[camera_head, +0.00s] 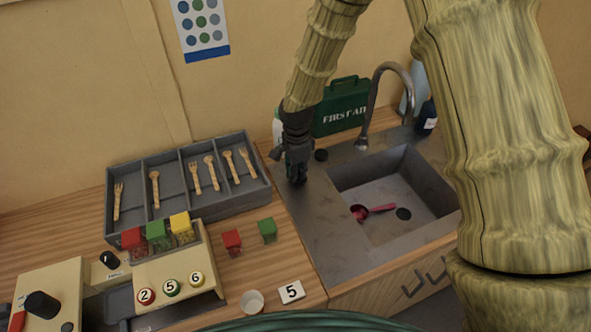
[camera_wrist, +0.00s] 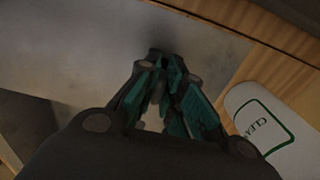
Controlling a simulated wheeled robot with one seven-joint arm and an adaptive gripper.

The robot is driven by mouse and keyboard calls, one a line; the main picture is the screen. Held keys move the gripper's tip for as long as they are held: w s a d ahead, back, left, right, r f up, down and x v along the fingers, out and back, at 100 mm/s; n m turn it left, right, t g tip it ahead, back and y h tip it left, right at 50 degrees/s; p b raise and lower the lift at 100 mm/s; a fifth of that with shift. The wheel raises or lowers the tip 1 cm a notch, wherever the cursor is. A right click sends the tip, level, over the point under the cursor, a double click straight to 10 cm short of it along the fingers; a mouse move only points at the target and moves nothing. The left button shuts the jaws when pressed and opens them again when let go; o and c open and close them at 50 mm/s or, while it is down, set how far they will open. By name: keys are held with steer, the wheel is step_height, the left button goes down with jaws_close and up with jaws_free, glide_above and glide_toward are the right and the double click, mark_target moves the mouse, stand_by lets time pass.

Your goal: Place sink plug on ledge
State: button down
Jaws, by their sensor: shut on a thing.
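My gripper (camera_head: 297,178) points down, low over the steel ledge (camera_head: 312,215) left of the sink basin. It is shut on a small dark thing, which I take to be the sink plug; the fingers hide most of it. In the wrist view my gripper (camera_wrist: 160,75) has its fingers close together over the steel ledge (camera_wrist: 90,40). I cannot tell whether the held thing touches the ledge. The basin (camera_head: 385,195) shows a dark round drain (camera_head: 403,213).
A red scoop (camera_head: 375,210) lies in the basin. A black disc (camera_head: 320,155) sits behind my gripper, near the tap (camera_head: 372,105) and green first aid case (camera_head: 340,112). A white cleaner bottle (camera_wrist: 265,120) stands close by. The cutlery tray (camera_head: 188,180) is left; the ledge's front is clear.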

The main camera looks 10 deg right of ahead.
steer(key=shift+f, duration=0.25)
steer(key=c, duration=1.5)
jaws_free()
steer(key=shift+c, duration=0.2)
step_height(320, 180, up, 12)
steer(key=b, duration=0.3)
steer(key=shift+r, duration=0.25)
